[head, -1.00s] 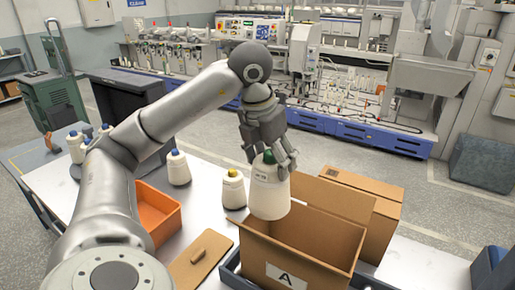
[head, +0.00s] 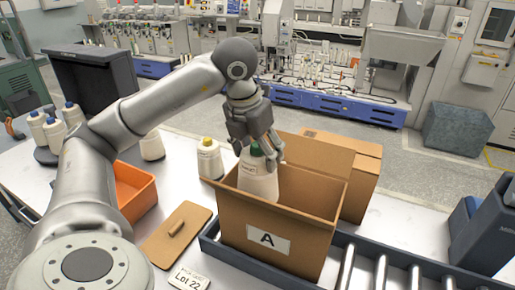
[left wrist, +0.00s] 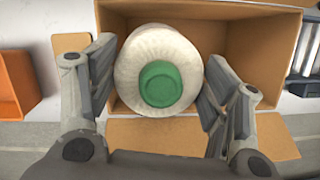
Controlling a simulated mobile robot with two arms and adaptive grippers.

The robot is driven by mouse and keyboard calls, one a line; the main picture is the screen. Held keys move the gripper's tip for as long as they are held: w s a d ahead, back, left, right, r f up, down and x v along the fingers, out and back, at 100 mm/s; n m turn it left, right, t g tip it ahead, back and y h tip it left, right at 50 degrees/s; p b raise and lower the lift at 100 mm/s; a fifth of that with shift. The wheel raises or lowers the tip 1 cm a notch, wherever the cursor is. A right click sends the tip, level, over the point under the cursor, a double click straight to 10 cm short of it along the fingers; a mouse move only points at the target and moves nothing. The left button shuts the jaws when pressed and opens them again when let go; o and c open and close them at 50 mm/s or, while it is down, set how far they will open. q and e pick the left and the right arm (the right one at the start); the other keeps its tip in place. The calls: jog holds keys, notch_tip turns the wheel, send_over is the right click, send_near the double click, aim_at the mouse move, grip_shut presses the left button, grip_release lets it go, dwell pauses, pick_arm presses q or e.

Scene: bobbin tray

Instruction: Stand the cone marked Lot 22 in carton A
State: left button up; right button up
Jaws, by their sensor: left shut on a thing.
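The white cone with a green tip (head: 258,184) is upright in the mouth of carton A (head: 236,228). Its lower part is hidden behind the carton's front wall, so I cannot tell whether it touches the floor. Its small label is too blurred to read surely. My left gripper (head: 257,153) is shut on this cone near its top. In the left wrist view the cone (left wrist: 128,72) sits between the two fingers of the gripper (left wrist: 160,75), with the carton (left wrist: 262,50) around and below it. My right gripper is not in view.
An orange bin (head: 135,192), a brown board with a handle (head: 160,247) and a "Lot 22" card (head: 190,279) lie further left. Several blue-tipped cones stand at far left. Rollers (head: 380,275) run right of the carton.

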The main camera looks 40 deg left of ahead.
pick_arm(q)
notch_tip(320, 180, down, 13)
jog(key=b, duration=1)
jog(key=shift+f+b, duration=0.15)
jog(key=shift+b, duration=0.25)
jog(key=o, duration=1.7)
jog(key=shift+o, duration=0.2)
jog(key=shift+r, duration=5)
